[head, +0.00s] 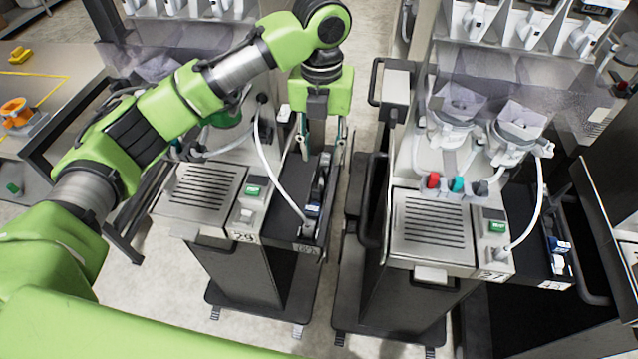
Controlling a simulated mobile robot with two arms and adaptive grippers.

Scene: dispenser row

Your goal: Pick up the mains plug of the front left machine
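The front left machine (202,232), marked 29, has a grated drip tray, a green-lit switch and a black side tray (312,233) on its right. A white cable or hose (267,158) curves down to the front of that side. Small dark, blue and white items (314,198) lie in the side tray; I cannot tell whether one is the mains plug. My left gripper (321,142) points down above the back of the side tray. Its two fingers are apart, with nothing visible between them. My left arm hides part of the machine's upper body. My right gripper is not in view.
A second machine (437,262) stands to the right, with a narrow gap between. A grey box on a black frame (396,84) stands behind the gap. A table (62,110) at left holds orange and yellow items. Clear panels and white dispensers stand behind.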

